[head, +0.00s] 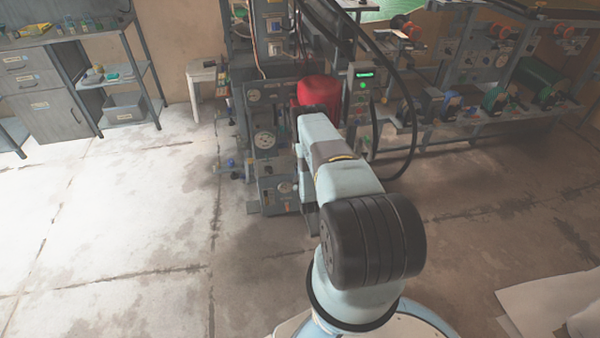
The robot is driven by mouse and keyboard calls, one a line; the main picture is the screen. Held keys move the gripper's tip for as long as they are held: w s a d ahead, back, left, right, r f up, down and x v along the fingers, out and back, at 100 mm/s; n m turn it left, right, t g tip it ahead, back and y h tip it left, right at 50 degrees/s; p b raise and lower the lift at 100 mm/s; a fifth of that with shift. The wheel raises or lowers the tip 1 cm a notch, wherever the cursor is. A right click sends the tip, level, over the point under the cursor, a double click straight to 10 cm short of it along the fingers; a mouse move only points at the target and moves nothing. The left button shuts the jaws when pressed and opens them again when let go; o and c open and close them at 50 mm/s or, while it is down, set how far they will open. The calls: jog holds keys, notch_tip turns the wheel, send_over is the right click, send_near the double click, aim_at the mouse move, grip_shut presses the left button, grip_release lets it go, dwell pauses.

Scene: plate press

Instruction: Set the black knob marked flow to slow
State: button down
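The grey press (270,112) stands ahead, near the middle of the head view. Its front carries several round dials and knobs, among them a large pale dial (264,140) and a lower round one (285,188). They are too small to read, so I cannot tell which one is the black knob marked flow or how it is set. My arm reaches forward from the bottom right toward the right side of the press front. My gripper is hidden behind my own arm, so its fingers and whatever they may touch do not show.
A red drum-like part (318,90) sits behind my arm. A control box with a green display (363,82) stands to its right, with a black hose (412,130) looping beside it. Shelves (500,110) fill the back right, a white stool (203,80) the back left. The left floor is clear.

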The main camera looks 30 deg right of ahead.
jog(key=shift+a, duration=0.15)
jog(key=c, duration=1.1)
grip_release()
jog(key=shift+c, duration=0.2)
jog(key=shift+s, duration=0.1)
jog(key=v, duration=1.3)
jog(key=shift+s, duration=0.25)
